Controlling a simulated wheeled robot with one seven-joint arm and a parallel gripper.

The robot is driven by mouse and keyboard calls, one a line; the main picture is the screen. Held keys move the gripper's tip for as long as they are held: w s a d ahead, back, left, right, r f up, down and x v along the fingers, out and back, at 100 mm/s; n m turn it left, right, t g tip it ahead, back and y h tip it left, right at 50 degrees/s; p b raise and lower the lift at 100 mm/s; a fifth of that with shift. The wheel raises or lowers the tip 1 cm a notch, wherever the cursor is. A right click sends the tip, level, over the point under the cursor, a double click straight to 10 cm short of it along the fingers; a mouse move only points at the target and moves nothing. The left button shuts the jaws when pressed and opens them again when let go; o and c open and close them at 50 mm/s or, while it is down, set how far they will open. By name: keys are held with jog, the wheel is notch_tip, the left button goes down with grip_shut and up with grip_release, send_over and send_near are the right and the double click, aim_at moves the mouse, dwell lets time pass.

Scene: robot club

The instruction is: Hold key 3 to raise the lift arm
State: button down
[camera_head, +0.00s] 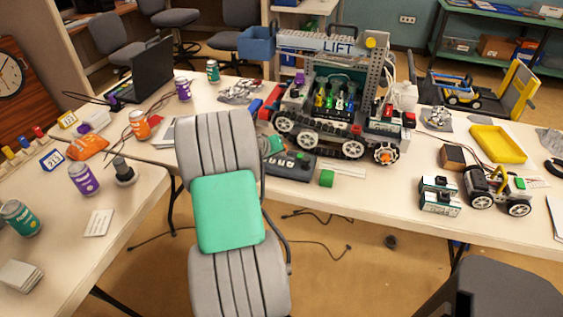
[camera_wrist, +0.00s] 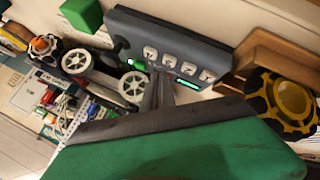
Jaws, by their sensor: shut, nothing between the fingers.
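The dark control pad (camera_head: 288,171) lies on the table's front edge, partly hidden behind my arm. In the wrist view the pad (camera_wrist: 130,28) shows a row of white keys (camera_wrist: 187,68), a green light and a lit green bar. Their numbers are too small to read surely. My gripper (camera_wrist: 160,82) is shut and empty, its fingertips beside the key row, near the second key from the picture's left; contact cannot be told. The lift robot (camera_head: 325,112), with a LIFT sign (camera_head: 335,46) on top, stands behind the pad.
A green block (camera_head: 327,178) lies right of the pad. A small wheeled robot (camera_head: 497,188), a yellow tray (camera_head: 497,143) and a small wooden box (camera_head: 453,157) are further right. Cans and loose parts crowd the left table. A grey chair (camera_head: 490,290) stands at the front right.

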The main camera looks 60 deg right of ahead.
aim_at(279, 163)
jog(key=shift+f+b, duration=0.4)
jog(key=shift+f+b, duration=0.3)
jog(key=shift+f, duration=0.2)
dwell(1.9)
jog(key=shift+r, duration=0.1)
dwell(1.3)
jog(key=shift+r+p, duration=0.45)
jog(key=shift+r, duration=0.35)
jog(key=shift+r+p, duration=1.5)
jog(key=shift+r, duration=1)
